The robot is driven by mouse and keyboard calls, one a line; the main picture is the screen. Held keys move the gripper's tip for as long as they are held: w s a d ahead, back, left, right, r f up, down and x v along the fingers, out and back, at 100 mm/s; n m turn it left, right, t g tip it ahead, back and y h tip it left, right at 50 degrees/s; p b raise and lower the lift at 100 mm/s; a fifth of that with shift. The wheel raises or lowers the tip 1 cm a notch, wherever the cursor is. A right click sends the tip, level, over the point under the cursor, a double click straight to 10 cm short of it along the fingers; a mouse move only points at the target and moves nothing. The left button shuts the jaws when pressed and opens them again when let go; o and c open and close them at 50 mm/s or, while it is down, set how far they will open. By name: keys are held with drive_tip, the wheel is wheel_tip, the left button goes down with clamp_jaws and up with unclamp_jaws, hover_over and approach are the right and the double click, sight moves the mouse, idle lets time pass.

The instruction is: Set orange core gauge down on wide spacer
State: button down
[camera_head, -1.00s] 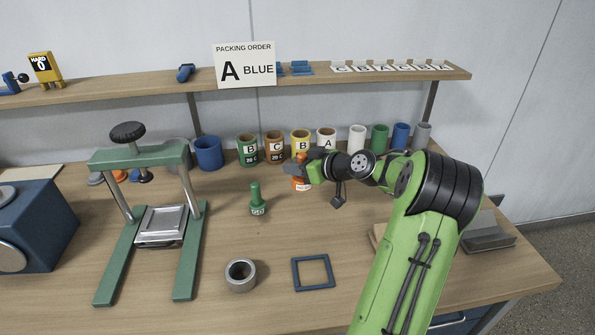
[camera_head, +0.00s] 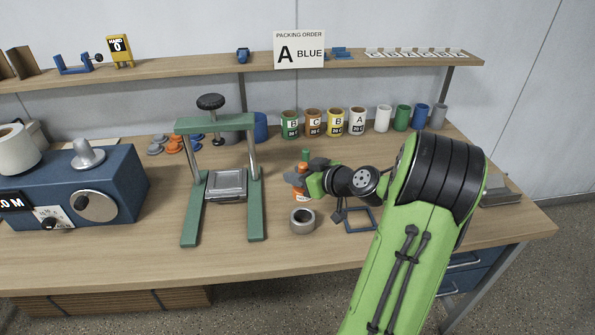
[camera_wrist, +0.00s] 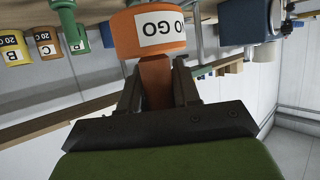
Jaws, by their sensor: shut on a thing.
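My gripper (camera_head: 304,180) is shut on the handle of the orange core gauge (camera_head: 301,195). In the wrist view the gauge (camera_wrist: 150,32) is a round orange block labelled "20 GO", its narrower handle between my fingers (camera_wrist: 157,85). The gauge is in front of the green gauge (camera_head: 305,155) and just behind the grey ring (camera_head: 302,221) in the head view. I cannot tell its height above the table. No piece is plainly marked as the wide spacer.
The green press (camera_head: 215,122) stands left of my gripper, with a blue machine (camera_head: 90,185) farther left. A blue square frame (camera_head: 362,219) lies right of the grey ring. Labelled cups (camera_head: 335,122) line the back. The front middle of the table is clear.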

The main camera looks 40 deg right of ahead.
wheel_tip(320, 180, down, 6)
drive_tip(key=b, duration=0.4)
drive_tip(key=shift+f, duration=0.2)
drive_tip(key=shift+f+b, duration=0.4)
drive_tip(key=shift+b, duration=0.05)
drive_tip(key=shift+b, duration=0.35)
drive_tip(key=c, duration=0.7)
unclamp_jaws()
drive_tip(key=shift+c, duration=0.2)
drive_tip(key=p+v, duration=0.2)
drive_tip(key=v, duration=1.3)
drive_tip(key=shift+s, duration=0.4)
drive_tip(key=shift+r, duration=0.1)
